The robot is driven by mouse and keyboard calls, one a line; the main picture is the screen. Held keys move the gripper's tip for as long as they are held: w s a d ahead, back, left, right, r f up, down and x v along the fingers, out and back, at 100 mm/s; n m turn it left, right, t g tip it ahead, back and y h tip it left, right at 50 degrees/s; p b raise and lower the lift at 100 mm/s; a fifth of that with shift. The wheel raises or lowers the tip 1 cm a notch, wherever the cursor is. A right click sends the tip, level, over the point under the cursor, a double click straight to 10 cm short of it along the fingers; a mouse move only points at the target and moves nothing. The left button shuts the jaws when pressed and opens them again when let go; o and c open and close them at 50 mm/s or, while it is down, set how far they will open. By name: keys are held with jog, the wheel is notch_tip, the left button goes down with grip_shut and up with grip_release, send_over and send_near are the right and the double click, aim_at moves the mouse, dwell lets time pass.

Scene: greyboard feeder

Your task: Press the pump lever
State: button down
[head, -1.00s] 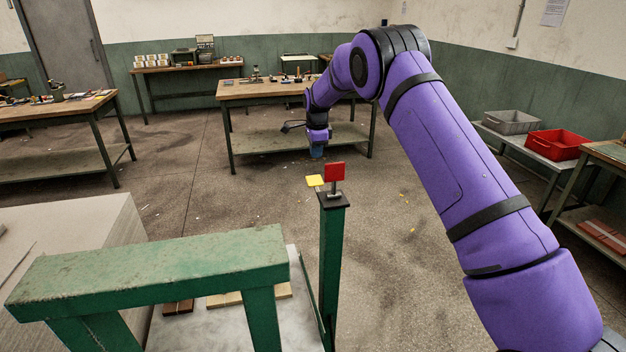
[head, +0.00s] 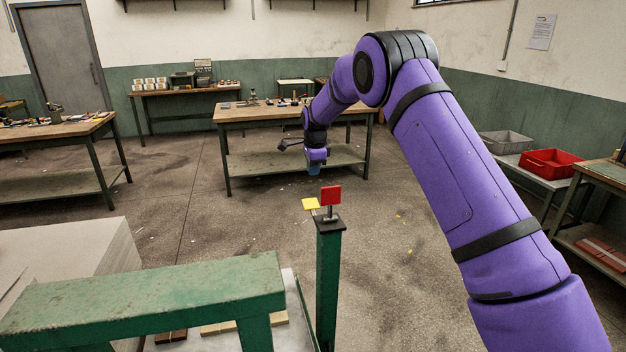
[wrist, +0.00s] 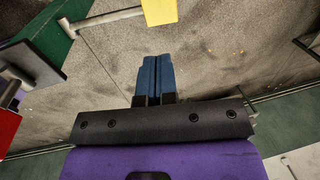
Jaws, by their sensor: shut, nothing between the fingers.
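A yellow square paddle (head: 311,203) sits on a thin metal rod at the top of a green post (head: 328,280). A red square plate (head: 331,195) stands upright on a short stem on the same post. I cannot tell by look which of these is called the pump lever. My gripper (head: 314,169) points down beyond the post in the head view. In the wrist view its blue fingers (wrist: 156,76) are together and empty. The yellow paddle (wrist: 160,11) lies just past the fingertips there, apart from them in the picture. The red plate (wrist: 8,128) is cut off at the left edge.
A green frame (head: 150,295) stands in the near left, beside a grey stack (head: 75,255). A workbench (head: 270,113) with small items stands beyond my gripper. Grey (head: 508,142) and red (head: 548,163) bins are at the right. The floor between is open.

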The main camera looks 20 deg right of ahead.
aim_at(311, 201)
jog(key=f, duration=0.4)
jog(key=w+f, duration=0.1)
jog(key=f, duration=0.3)
jog(key=w+f, duration=0.1)
jog(key=f, duration=0.3)
jog(key=shift+f, duration=0.2)
jog(key=shift+w+f, duration=0.1)
jog(key=shift+w+f+g, duration=0.2)
jog(key=shift+f+g, duration=0.25)
jog(key=shift+f, duration=0.35)
jog(key=shift+w+f+g, duration=0.15)
jog(key=shift+f+g, duration=0.35)
jog(key=shift+f, duration=0.3)
jog(key=shift+w+f+g, duration=0.2)
jog(key=shift+f+g, duration=0.25)
jog(key=shift+f, duration=0.35)
notch_tip(311, 201, down, 7)
jog(key=shift+s+r, duration=0.15)
jog(key=shift+s, duration=0.3)
jog(key=r, duration=0.8)
jog(key=w+r, duration=0.1)
jog(key=r, duration=0.3)
jog(key=shift+w, duration=0.1)
dwell(0.7)
